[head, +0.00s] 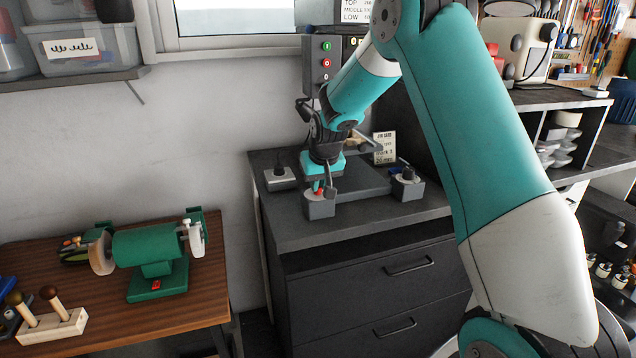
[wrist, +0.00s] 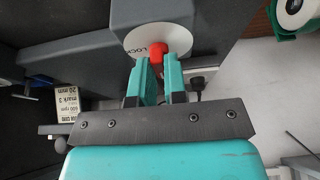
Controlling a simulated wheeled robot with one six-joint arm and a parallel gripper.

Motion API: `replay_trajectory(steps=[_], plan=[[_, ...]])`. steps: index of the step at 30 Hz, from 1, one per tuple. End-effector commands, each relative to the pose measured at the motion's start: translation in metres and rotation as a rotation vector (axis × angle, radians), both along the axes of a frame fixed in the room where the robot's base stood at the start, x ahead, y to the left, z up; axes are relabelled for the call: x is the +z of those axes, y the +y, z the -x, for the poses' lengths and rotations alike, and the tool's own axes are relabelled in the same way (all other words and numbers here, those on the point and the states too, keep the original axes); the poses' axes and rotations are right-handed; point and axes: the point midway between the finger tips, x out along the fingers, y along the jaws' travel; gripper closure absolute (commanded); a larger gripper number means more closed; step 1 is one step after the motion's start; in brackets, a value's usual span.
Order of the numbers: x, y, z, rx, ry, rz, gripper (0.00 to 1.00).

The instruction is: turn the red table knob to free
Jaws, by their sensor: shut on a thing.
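The red table knob (wrist: 158,50) sits at the centre of a white round dial (wrist: 138,40) in the wrist view. The letters "LOCK" show on the dial at the knob's left; no other marking is readable. My gripper (wrist: 160,65) is shut on the knob, with one teal finger on each side of it. In the head view my gripper (head: 317,184) points down onto the grey block (head: 320,208) that bears the dial, at the front left of the dark bench top. Most of the knob is hidden there by the fingers.
Another grey block with a black knob (head: 407,184) stands to the right. A small box with a lever (head: 280,178) is at the back left. A card (head: 384,148) stands behind. A green bench grinder (head: 150,255) is on the wooden table at left.

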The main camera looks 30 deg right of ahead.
Motion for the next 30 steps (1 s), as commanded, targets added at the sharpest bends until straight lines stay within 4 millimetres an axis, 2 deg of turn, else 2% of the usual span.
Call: replay_trajectory(steps=[3, 4, 7, 15, 19, 23, 30], plan=[[0.002, 0.0, -0.001, 0.002, -0.004, 0.002, 1.0], [0.002, 0.0, -0.001, 0.002, -0.004, 0.002, 0.85], [0.001, 0.0, -0.001, 0.002, -0.003, 0.002, 0.62], [0.001, 0.0, 0.0, 0.001, -0.002, 0.001, 0.62], [0.008, 0.001, 0.002, 0.0, -0.003, 0.001, 0.62], [0.029, 0.003, 0.011, 0.0, -0.006, 0.002, 0.62], [0.086, 0.009, 0.034, 0.001, -0.009, 0.003, 0.62]])
